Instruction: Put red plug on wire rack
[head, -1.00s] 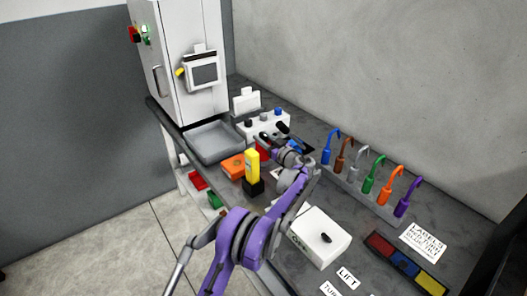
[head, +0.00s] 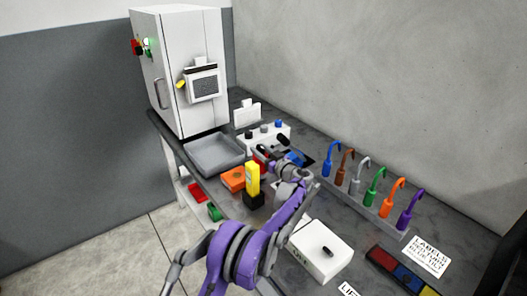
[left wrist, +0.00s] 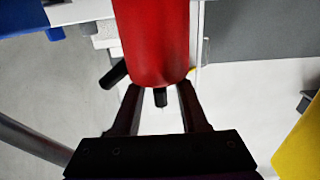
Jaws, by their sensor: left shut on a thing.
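The red plug (left wrist: 155,40) fills the top middle of the left wrist view as a smooth red cylinder with a rounded end. The fingertips of my left gripper (left wrist: 160,96) are at its near end, and it is shut on the plug. In the head view my left gripper (head: 272,148) is over the bench near the white block with knobs; a bit of red shows beside it, mostly hidden. The wire rack (head: 352,207) is a grey strip to the right, carrying several coloured plugs with curved wires. My right gripper is not in view.
A grey tray (head: 215,155) lies before the white cabinet (head: 180,60). A yellow device (head: 252,178) stands upright in a black base, beside an orange block (head: 233,180). A white box (head: 320,250) and a tray of coloured compartments (head: 402,272) are nearer.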

